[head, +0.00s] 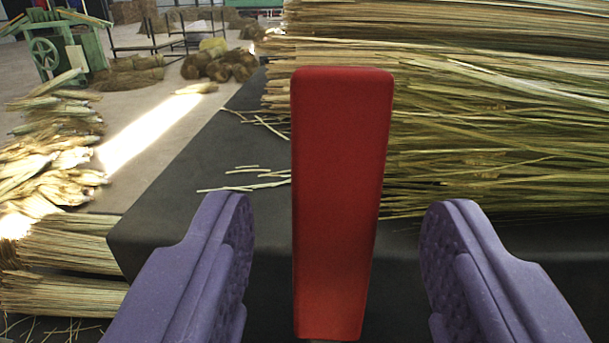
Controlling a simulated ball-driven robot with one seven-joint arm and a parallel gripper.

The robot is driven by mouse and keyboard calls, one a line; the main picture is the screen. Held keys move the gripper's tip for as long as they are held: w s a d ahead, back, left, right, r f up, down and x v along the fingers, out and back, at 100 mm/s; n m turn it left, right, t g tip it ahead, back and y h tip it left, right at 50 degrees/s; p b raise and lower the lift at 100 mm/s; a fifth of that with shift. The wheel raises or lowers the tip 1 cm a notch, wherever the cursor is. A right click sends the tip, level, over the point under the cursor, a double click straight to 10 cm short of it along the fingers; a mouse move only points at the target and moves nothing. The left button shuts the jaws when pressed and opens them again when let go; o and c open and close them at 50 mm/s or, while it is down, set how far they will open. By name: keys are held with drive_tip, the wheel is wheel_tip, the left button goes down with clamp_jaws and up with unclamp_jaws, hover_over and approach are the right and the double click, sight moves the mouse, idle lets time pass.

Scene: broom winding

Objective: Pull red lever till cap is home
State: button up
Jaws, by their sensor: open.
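The red lever (338,205) stands nearly upright in the middle of the head view, close to the camera. Its lower end runs to the bottom of the picture, so its mount is hidden. My gripper (338,220) is open, with one purple finger (215,250) to the left of the lever and the other (470,255) to the right. A clear gap shows on both sides, and neither finger touches the lever. The lever's top rises above the fingertips in the picture. No cap can be made out in this view.
Behind the lever is a dark table (190,225) with a large heap of broom straw (490,130) on its right part and a few loose stalks. Straw bundles (55,160) lie at the left. A green machine (65,50) stands far back on open floor.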

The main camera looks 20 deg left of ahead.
sight(333, 170)
drive_tip(key=x, duration=0.6)
drive_tip(key=shift+s, duration=0.1)
drive_tip(key=shift+c, duration=0.2)
clamp_jaws()
